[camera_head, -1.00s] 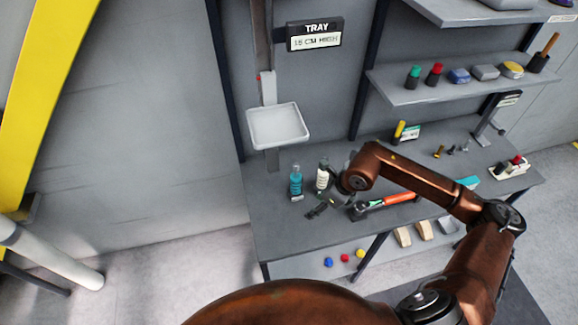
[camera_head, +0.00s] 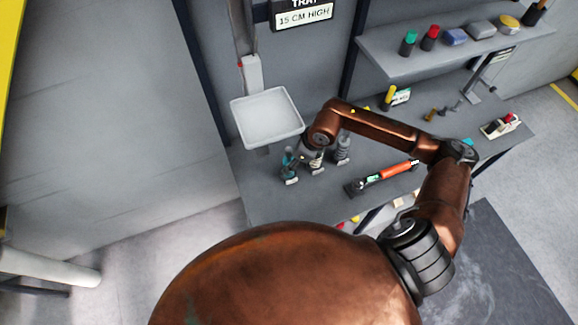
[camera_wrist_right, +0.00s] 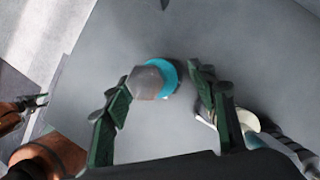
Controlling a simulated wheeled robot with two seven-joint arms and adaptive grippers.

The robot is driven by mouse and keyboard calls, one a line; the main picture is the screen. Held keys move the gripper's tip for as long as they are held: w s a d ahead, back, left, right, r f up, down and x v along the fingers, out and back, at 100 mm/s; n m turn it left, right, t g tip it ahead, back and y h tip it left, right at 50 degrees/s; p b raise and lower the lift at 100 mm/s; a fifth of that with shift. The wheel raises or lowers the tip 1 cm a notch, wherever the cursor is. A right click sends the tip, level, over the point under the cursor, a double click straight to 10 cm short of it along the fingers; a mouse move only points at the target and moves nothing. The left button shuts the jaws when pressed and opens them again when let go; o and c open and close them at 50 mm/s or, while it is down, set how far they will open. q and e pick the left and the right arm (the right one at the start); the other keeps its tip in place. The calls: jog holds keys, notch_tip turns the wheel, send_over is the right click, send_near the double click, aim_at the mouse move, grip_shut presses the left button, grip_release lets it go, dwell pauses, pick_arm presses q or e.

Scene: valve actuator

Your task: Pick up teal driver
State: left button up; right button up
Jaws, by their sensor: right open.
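A teal, upright, bottle-like item with a grey faceted top (camera_wrist_right: 152,82) stands on the grey bench in the right wrist view. My right gripper (camera_wrist_right: 160,90) is open, with one finger on each side of the item and gaps between. In the head view the teal item (camera_head: 288,157) is partly hidden by my right gripper (camera_head: 302,172). My left gripper does not show in the head view.
A white-capped bottle (camera_wrist_right: 246,121) stands close to the right finger. A grey ribbed item (camera_head: 343,148) is beside it. An orange-handled tool (camera_head: 396,171) lies further right. A white tray (camera_head: 267,117) hangs above the bench, just behind the gripper. A shelf (camera_head: 440,45) is at upper right.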

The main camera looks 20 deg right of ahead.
jog(key=shift+x, duration=1.2)
jog(key=shift+c, duration=1.4)
jog(key=c, duration=0.8)
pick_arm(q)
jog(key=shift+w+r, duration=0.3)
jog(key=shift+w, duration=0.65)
pick_arm(e)
grip_shut()
jog(key=shift+r, duration=0.2)
